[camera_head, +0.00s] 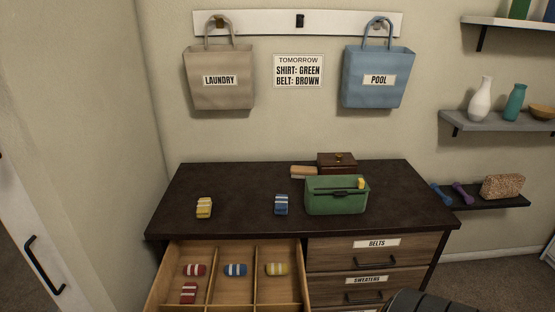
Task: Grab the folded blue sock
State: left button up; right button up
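A folded blue sock (281,204) with pale stripes lies on the dark dresser top (240,185), just left of a green caddy. Another blue-and-white folded sock (235,270) lies in the middle compartment of the open top-left drawer (303,285). A folded yellow sock (204,208) lies on the dresser top to the left. Neither of my grippers shows; only a dark part, which looks like mine, enters at the bottom right edge, well away from the socks.
The green caddy (337,200) stands close to the blue sock. Behind it are a brown box (337,163) and a brush-like object (303,172). The drawer also holds red socks (194,270) and a yellow sock (277,269). The dresser top between the yellow and blue socks is clear.

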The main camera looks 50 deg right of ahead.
aim_at(281, 202)
jog(key=z, duration=1.55)
